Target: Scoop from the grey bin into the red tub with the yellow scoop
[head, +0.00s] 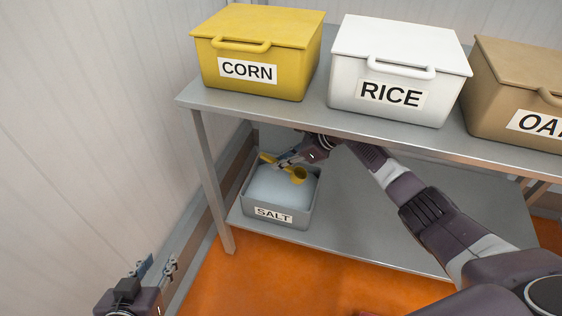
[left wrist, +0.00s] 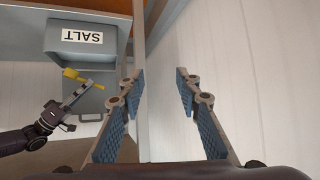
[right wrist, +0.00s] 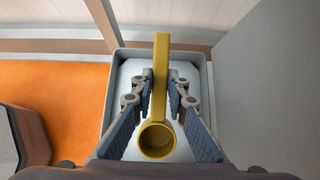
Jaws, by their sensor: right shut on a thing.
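The grey bin (head: 282,226) labelled SALT stands on the lower shelf, filled with white salt (head: 275,188). My right gripper (head: 287,161) is shut on the handle of the yellow scoop (head: 299,175) over the bin. In the right wrist view the scoop's round cup (right wrist: 157,140) faces the camera and looks empty, and its handle runs between the fingers (right wrist: 160,90). The scoop also shows in the left wrist view (left wrist: 72,74). My left gripper (head: 158,268) is open and empty at lower left; its fingers are apart in the left wrist view (left wrist: 160,85).
The upper shelf (head: 310,118) carries a yellow CORN bin (head: 262,50), a white RICE bin (head: 398,70) and a brown bin (head: 515,85), close above my right arm. A table leg (head: 212,185) stands left of the grey bin. The lower shelf (head: 375,225) is bare to the right.

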